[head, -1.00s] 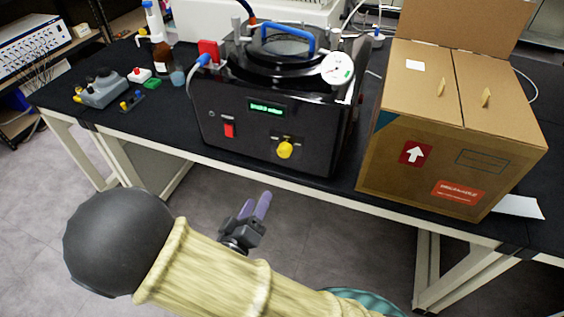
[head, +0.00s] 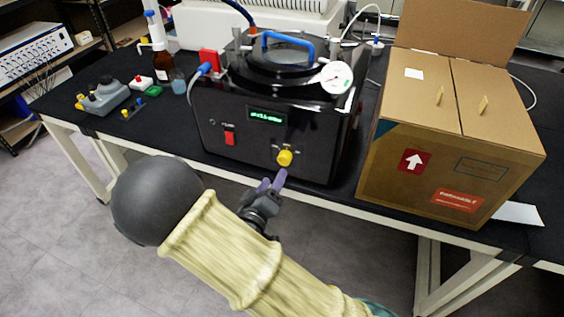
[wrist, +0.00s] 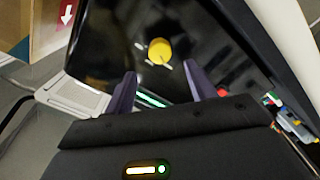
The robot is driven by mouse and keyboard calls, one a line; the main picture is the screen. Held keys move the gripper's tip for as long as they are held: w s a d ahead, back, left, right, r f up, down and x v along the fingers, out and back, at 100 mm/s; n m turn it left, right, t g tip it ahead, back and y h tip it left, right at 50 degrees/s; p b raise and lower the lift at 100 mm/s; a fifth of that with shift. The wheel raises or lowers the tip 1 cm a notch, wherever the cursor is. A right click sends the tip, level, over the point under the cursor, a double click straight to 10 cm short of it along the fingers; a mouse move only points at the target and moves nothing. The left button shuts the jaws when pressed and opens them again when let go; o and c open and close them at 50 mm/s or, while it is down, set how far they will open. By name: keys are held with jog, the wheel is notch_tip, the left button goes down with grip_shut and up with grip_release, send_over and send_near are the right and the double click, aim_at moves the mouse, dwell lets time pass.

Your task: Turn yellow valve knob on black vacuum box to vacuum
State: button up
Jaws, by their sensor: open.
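The black vacuum box (head: 235,110) stands on the black bench, with a gauge and a blue handle on top. Its yellow valve knob (head: 284,158) is low on the front face, right of a red switch (head: 229,138) and below a green display. My gripper (head: 271,184) is open and empty, just in front of and below the knob, apart from it. In the wrist view the yellow knob (wrist: 159,51) lies ahead, beyond the two purple fingers (wrist: 164,88) and roughly between them. The labels around the knob are too small to read.
A cardboard box (head: 445,150) stands close on the right of the vacuum box. On the left are a brown bottle (head: 163,66), a small beaker (head: 178,83) and a grey device (head: 105,96). The bench's front edge runs below the knob.

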aim_at(283, 161)
jog(key=x, duration=0.7)
jog(key=shift+w+d, duration=0.15)
jog(key=shift+w, duration=0.15)
jog(key=c, duration=0.9)
jog(key=shift+d, duration=0.1)
jog(key=shift+c, duration=0.5)
